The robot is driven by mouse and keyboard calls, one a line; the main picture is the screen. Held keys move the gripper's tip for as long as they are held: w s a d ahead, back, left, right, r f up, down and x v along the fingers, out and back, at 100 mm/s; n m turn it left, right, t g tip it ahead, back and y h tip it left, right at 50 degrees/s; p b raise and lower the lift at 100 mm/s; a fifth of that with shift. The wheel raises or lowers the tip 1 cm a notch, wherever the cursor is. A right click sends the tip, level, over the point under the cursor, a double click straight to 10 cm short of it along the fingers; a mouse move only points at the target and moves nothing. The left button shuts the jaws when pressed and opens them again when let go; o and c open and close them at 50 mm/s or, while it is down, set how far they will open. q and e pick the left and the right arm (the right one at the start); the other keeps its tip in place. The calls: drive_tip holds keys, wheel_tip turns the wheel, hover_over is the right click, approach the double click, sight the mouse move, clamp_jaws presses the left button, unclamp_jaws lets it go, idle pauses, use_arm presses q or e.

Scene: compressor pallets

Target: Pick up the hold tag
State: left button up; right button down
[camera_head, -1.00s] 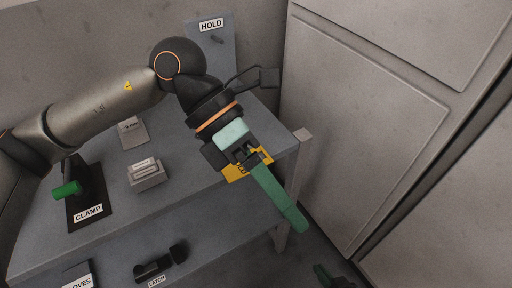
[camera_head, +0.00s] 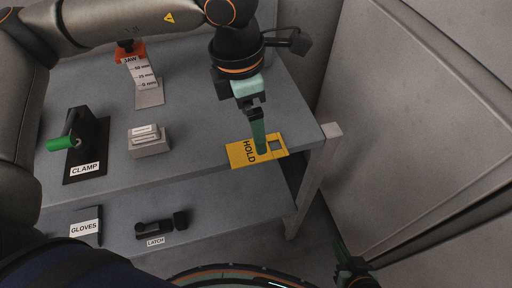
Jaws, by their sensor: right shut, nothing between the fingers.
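The yellow hold tag (camera_head: 240,155) lies flat near the front right corner of the grey table top, with HOLD printed on it and a square opening at its right end.
A CLAMP fixture (camera_head: 88,150) with a green handle, a small grey block (camera_head: 149,141) and a JAW stand (camera_head: 149,95) are on the table top (camera_head: 200,110). A LATCH part (camera_head: 160,226) and a GLOVES item (camera_head: 85,228) are on the lower shelf. A cabinet wall (camera_head: 420,110) stands at the right.

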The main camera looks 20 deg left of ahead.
use_arm(q)
drive_tip(key=shift+w+d+f, duration=0.1)
drive_tip(key=shift+w+f, duration=0.1)
drive_tip(key=shift+f, duration=1.5)
drive_tip(key=shift+w+d+f, duration=0.1)
drive_tip(key=shift+w+f, duration=0.05)
drive_tip(key=shift+f, duration=1.55)
drive_tip(key=shift+f+b, duration=0.1)
drive_tip(key=shift+b, duration=0.2)
drive_tip(key=c, duration=1.3)
drive_tip(key=shift+o, duration=0.2)
drive_tip(key=shift+r+p, duration=0.3)
drive_tip(key=shift+r, duration=0.2)
wheel_tip(320, 180, up, 3)
drive_tip(key=shift+s+r, duration=0.1)
drive_tip(key=shift+s, duration=0.05)
drive_tip(key=s+a+r, duration=0.3)
drive_tip(key=s+r, duration=0.6)
drive_tip(key=s, duration=0.4)
drive_tip(key=shift+s+a, duration=0.15)
drive_tip(key=shift+a, duration=0.15)
